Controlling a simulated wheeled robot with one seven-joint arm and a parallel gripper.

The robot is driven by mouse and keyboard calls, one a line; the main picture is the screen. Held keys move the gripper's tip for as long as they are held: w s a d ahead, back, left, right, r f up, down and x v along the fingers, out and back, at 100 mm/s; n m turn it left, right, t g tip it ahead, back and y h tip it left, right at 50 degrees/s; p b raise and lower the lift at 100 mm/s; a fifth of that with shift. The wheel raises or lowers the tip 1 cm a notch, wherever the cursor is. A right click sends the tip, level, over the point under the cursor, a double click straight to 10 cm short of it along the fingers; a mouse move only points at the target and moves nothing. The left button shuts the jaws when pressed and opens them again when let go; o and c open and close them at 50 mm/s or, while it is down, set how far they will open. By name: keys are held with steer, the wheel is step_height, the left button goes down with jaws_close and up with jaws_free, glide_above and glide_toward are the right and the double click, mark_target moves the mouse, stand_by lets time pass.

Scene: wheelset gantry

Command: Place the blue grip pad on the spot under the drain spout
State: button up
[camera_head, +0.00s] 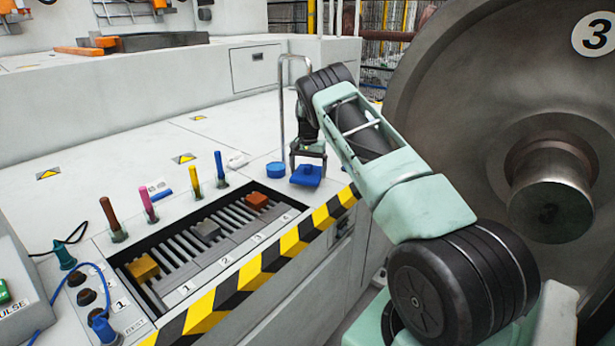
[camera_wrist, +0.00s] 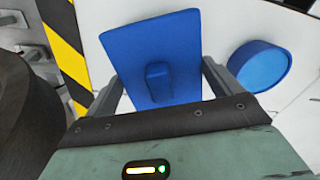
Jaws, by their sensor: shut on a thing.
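The blue grip pad (camera_head: 306,176) is a flat blue plate with a small raised block on top. It is at my gripper (camera_head: 308,158), low at the right part of the white bench top. In the wrist view the pad (camera_wrist: 180,50) lies between the two fingers of my gripper (camera_wrist: 160,80), which is shut on it. Whether its underside touches the bench is unclear. A thin bent metal pipe, seemingly the drain spout (camera_head: 282,100), arches up behind the gripper. The spot under it is not clearly visible.
A round blue piece (camera_head: 275,169) stands just left of the pad; it also shows in the wrist view (camera_wrist: 259,67). A slotted rack (camera_head: 205,240) with coloured blocks and several upright coloured pegs lie left. A large wheel (camera_head: 470,110) stands close at right.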

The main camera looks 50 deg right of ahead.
mark_target(307, 176)
steer(key=shift+a+f, duration=0.15)
steer(key=shift+f, duration=1.3)
steer(key=shift+f, duration=0.15)
steer(key=o, duration=0.8)
